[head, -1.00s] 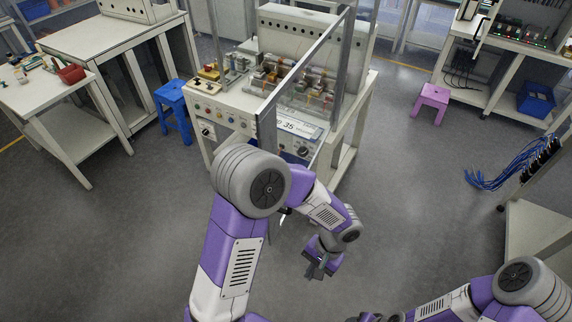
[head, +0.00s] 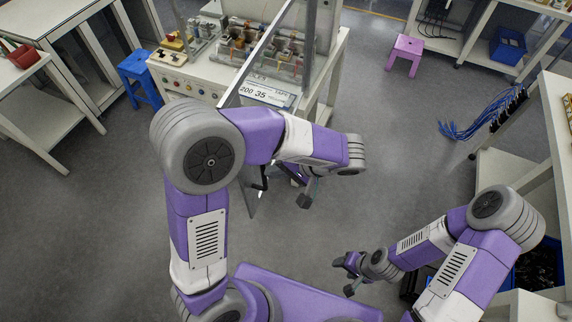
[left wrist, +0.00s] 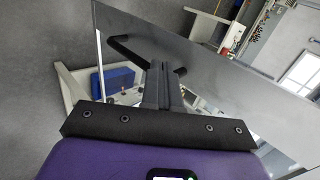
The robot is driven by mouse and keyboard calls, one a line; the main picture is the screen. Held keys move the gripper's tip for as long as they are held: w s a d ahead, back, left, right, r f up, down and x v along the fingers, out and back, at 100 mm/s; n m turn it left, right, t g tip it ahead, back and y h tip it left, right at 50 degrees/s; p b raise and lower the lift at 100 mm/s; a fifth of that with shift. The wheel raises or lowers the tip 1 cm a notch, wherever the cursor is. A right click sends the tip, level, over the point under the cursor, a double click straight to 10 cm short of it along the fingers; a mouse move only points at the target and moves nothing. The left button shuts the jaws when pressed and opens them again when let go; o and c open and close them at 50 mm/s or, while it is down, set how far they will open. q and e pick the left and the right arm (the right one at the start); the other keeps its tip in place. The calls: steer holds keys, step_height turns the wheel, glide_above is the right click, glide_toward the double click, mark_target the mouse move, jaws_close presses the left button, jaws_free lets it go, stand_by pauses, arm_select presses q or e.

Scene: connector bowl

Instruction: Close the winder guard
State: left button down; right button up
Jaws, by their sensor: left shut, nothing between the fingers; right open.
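The winder guard is a clear panel in a grey metal frame (head: 262,52). It stands swung open from the winder machine (head: 185,75), towards me. A black bar handle (head: 263,180) shows low by the guard, partly hidden by my left arm. My left gripper (left wrist: 160,80) is shut and empty. In the left wrist view its fingers are close in front of the handle (left wrist: 125,48), with the panel (left wrist: 215,65) behind; I cannot tell whether they touch. In the head view my left forearm hides much of that gripper. My right gripper (head: 344,276) is open and empty, low over the floor.
A blue stool (head: 139,75) stands left of the machine, a pink stool (head: 405,50) to its right. Blue cables (head: 470,130) hang from a rack at the right. A bench (head: 45,110) is at the far left. The floor between is clear.

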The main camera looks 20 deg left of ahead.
mark_target(243, 173)
arm_select(q)
steer(key=a, duration=0.1)
steer(key=a+f, duration=0.1)
steer(key=a, duration=0.1)
steer(key=a+f+p, duration=0.1)
steer(key=a, duration=0.1)
steer(key=shift+a+f, duration=0.15)
steer(key=shift+a, duration=0.6)
steer(key=shift+s, duration=0.1)
